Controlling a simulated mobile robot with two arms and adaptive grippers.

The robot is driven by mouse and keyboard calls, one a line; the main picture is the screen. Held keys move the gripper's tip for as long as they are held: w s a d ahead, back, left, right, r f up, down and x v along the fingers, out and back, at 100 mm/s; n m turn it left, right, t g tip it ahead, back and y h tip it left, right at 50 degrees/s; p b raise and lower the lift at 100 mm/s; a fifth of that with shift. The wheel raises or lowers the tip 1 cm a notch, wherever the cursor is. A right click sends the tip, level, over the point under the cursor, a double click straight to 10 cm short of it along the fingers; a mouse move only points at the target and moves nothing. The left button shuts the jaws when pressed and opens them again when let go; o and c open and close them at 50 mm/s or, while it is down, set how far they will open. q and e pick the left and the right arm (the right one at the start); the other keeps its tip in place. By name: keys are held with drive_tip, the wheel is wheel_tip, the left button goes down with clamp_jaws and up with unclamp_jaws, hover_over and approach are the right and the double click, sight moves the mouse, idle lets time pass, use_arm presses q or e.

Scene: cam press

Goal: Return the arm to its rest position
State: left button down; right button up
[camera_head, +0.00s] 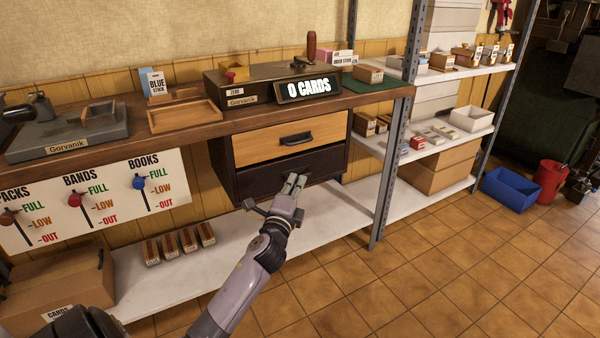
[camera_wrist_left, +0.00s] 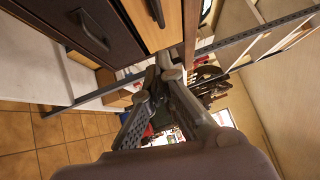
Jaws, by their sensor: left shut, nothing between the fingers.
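My left gripper (camera_head: 295,182) is in front of the lower dark drawer (camera_head: 262,182) of the cabinet under the counter. Its fingers are together with nothing between them. It also shows in the left wrist view (camera_wrist_left: 170,66), with the drawer fronts beyond it. In the head view it overlaps the right part of the dark drawer; I cannot tell the exact gap. The upper light-wood drawer (camera_head: 262,146) has a dark handle (camera_head: 296,139). Both drawers look closed. My left arm reaches in from the bottom of the head view. My right gripper is not in view.
The wooden counter (camera_head: 190,130) overhangs the drawers and carries a "0 CARDS" display (camera_head: 308,88) and a grey Gorvanik block (camera_head: 70,138). A metal shelf post (camera_head: 389,165) stands right of the gripper. A white low shelf (camera_head: 325,212) lies below.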

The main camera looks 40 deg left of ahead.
use_arm(q)
drive_tip(key=shift+s+d, duration=0.15)
drive_tip(key=shift+s, duration=0.25)
